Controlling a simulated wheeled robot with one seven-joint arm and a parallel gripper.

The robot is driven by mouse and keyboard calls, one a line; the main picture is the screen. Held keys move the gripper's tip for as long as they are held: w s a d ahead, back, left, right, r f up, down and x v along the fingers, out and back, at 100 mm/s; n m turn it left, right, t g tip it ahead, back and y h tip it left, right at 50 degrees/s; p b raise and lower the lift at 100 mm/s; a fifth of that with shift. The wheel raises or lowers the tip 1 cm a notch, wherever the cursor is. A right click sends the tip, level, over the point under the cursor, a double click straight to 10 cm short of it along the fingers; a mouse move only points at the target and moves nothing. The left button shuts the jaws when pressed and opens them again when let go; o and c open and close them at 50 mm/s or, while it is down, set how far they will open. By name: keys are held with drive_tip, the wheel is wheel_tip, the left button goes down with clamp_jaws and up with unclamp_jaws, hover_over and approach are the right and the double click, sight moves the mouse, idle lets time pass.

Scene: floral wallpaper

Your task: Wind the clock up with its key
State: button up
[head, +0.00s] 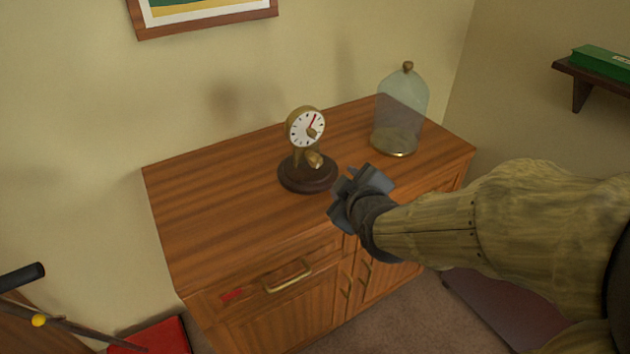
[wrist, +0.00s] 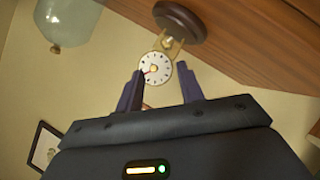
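The clock (head: 305,127) stands upright on a round dark wooden base (head: 307,182) on the cabinet top. It has a white dial with a red hand and a brass frame. A small brass piece sits on the dial, and a rounded brass piece (head: 314,160) sits below it; I cannot tell which is the key. My gripper (head: 345,188) is in front and to the right of the base. In the wrist view, which is upside down, the dial (wrist: 155,69) shows between the open fingers of my gripper (wrist: 159,72), beyond their tips. Nothing shows held.
A glass dome (head: 403,103) with a brass knob stands at the cabinet's back right. The wooden cabinet top (head: 215,205) is clear on the left. A wall shelf (head: 590,75) holds a green box (head: 602,62) at right. A red object (head: 155,337) lies low at left.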

drive_tip(key=f+b, duration=0.1)
drive_tip(key=b, duration=0.1)
drive_tip(key=a+f+n+t+b, duration=0.1)
drive_tip(key=b, duration=0.1)
drive_tip(key=a+f+n+t+b, duration=0.1)
drive_tip(key=b, duration=0.1)
drive_tip(key=shift+w+a+f+y, duration=0.1)
drive_tip(key=shift+f+y, duration=0.2)
drive_tip(key=shift+y, duration=0.1)
drive_tip(key=shift+w, duration=0.1)
drive_tip(key=p+x, duration=0.5)
drive_tip(key=p, duration=0.3)
drive_tip(key=shift+w+r+p, duration=0.2)
drive_tip(key=shift+p, duration=0.15)
drive_tip(key=shift+w+a+p, duration=0.1)
drive_tip(key=shift+p, duration=0.75)
